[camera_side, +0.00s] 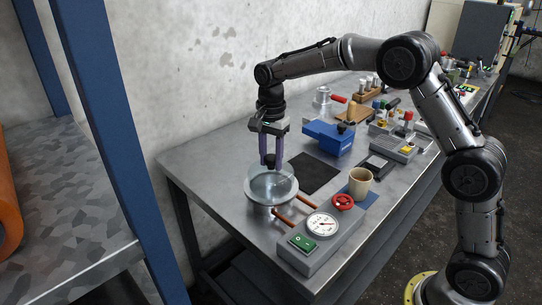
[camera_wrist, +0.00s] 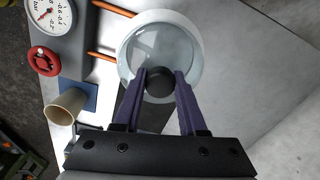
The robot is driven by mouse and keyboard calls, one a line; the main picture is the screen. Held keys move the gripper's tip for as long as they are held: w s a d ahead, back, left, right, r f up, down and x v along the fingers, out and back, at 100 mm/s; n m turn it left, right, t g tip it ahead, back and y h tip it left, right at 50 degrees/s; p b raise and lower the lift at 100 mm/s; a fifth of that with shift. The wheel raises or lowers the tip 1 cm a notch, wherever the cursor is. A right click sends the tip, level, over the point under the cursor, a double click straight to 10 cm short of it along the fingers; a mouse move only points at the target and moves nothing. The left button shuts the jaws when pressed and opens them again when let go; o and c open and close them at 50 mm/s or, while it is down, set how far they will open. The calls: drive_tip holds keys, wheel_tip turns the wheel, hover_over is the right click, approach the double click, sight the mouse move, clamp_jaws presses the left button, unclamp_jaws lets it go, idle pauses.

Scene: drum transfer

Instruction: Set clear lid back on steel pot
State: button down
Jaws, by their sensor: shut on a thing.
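The steel pot (camera_side: 262,208) stands near the left end of the metal bench. Its pale rim (camera_wrist: 194,38) shows around the lid in the wrist view. The clear lid (camera_side: 262,184) is over the pot's mouth and looks slightly tilted in the side view; I cannot tell whether it touches the rim all round. Its black knob (camera_wrist: 160,85) is between my fingertips. My gripper (camera_side: 271,160) is shut on the knob from above, and it also shows in the wrist view (camera_wrist: 161,76). Part of the pot is hidden under the lid.
Copper pipes (camera_side: 293,207) join the pot to a grey gauge box (camera_side: 318,243) with a red valve wheel (camera_side: 342,201). A beige cup (camera_side: 360,181) stands on a blue mat. A black mat (camera_side: 318,178) lies bare behind the pot. A blue box (camera_side: 328,139) stands farther back.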

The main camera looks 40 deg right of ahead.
drive_tip(key=shift+c, duration=2.3)
unclamp_jaws()
wheel_tip(320, 180, up, 13)
drive_tip(key=shift+r, duration=0.2)
drive_tip(key=s+r+n+t, duration=0.35)
drive_tip(key=s+n, duration=0.45)
drive_tip(key=s, duration=1)
drive_tip(key=s+f+n+t, duration=0.1)
drive_tip(key=s+f+n, duration=0.2)
drive_tip(key=s, duration=0.4)
drive_tip(key=s+d+f+n+t, duration=0.1)
drive_tip(key=s+f+n, duration=0.3)
drive_tip(key=s, duration=0.3)
drive_tip(key=shift+s+f, duration=0.3)
drive_tip(key=shift+f, duration=0.5)
